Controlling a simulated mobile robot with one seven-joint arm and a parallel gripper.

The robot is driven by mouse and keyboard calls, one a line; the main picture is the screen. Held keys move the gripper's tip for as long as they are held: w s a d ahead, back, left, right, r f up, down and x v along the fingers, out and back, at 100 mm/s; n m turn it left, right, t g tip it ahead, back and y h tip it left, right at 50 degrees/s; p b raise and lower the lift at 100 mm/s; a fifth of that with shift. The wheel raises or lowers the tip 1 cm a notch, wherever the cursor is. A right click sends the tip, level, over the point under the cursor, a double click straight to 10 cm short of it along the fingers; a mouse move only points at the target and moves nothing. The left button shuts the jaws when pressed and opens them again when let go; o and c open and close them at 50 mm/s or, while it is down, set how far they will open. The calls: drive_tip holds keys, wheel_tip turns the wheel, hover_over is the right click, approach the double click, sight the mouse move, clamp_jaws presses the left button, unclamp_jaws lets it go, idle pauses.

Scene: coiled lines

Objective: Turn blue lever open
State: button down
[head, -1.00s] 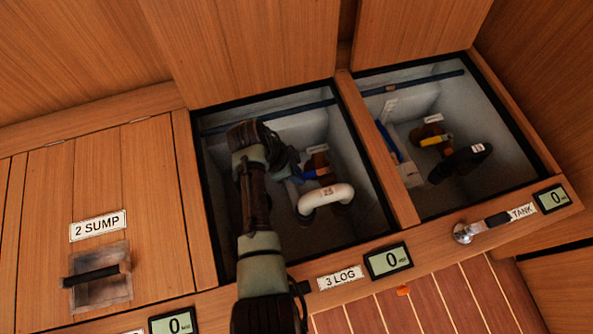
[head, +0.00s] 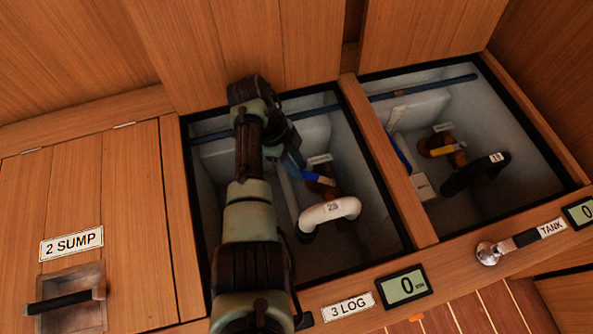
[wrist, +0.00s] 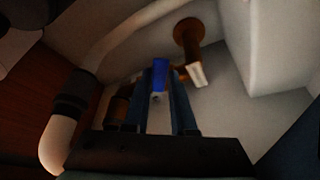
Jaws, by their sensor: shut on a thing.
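The blue lever (head: 317,178) sits on a brass valve in the left open bay, beside a white hose (head: 330,209). My gripper (head: 299,166) reaches down into this bay from the left and is at the lever's left end. In the wrist view the blue lever (wrist: 159,74) stands between the two fingers of my gripper (wrist: 161,88), which are shut on it. The brass valve body is partly hidden behind the fingers. My arm covers the left part of the bay.
A wooden divider (head: 388,160) separates this bay from the right one, which holds a yellow lever (head: 447,150) and a black hose (head: 475,174). A white pipe curves past the left side in the wrist view. Dark frame edges surround the bay.

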drive_tip(key=shift+w+m+b, duration=0.25)
drive_tip(key=shift+m+b, duration=0.05)
drive_tip(key=c, duration=0.7)
unclamp_jaws()
